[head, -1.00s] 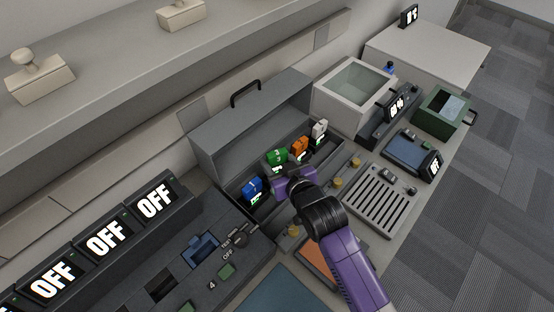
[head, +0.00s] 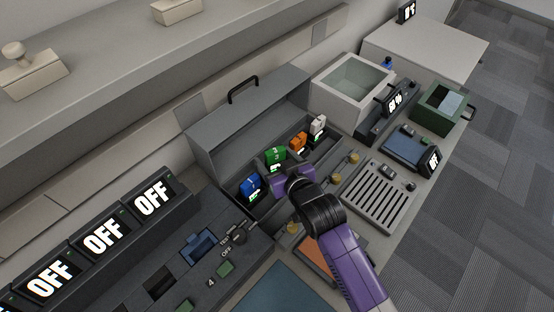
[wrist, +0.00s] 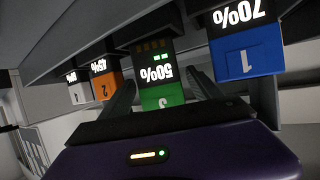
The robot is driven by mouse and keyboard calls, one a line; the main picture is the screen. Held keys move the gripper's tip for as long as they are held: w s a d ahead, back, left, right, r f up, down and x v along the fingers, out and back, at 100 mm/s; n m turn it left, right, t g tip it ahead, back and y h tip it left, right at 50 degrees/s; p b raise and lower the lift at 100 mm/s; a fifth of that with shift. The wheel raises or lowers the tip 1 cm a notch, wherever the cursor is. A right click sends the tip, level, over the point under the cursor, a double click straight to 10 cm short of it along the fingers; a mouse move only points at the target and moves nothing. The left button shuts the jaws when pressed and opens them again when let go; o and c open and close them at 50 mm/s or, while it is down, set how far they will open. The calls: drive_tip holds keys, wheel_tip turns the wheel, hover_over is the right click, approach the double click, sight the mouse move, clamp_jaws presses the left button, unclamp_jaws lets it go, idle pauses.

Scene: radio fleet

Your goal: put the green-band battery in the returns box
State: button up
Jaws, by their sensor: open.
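The green-band battery (head: 275,155) stands in the open grey case (head: 222,144), between a blue battery (head: 250,186) and an orange one (head: 299,143). My gripper (head: 282,174) is at the case, right by the green-band battery. In the wrist view, this battery (wrist: 162,97) lies between my two open fingers, one on each side, with 50% on its display. I cannot tell whether the fingers touch it. No label marks the returns box; a white open box (head: 325,94) and a green open box (head: 427,111) stand to the right.
A white battery (head: 318,125) stands beyond the orange one. The case's raised lid stands behind the batteries. A slotted plate (head: 378,200), a blue-topped device (head: 406,148) and a dark display unit (head: 393,106) stand right of the case. OFF displays (head: 103,236) are at lower left.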

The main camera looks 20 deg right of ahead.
drive_tip(key=shift+s+r+p, duration=0.15)
drive_tip(key=shift+r+p, duration=0.15)
drive_tip(key=shift+r, duration=0.25)
drive_tip(key=b+v, duration=0.1)
drive_tip(key=v, duration=1)
drive_tip(key=shift+s, duration=0.3)
drive_tip(key=shift+r, duration=0.1)
drive_tip(key=s+r, duration=0.2)
drive_tip(key=s, duration=1.2)
drive_tip(key=s+r+t, duration=0.1)
drive_tip(key=s+r, duration=0.2)
drive_tip(key=s, duration=1.1)
drive_tip(key=shift+d+r, duration=0.2)
drive_tip(key=shift+r, duration=0.1)
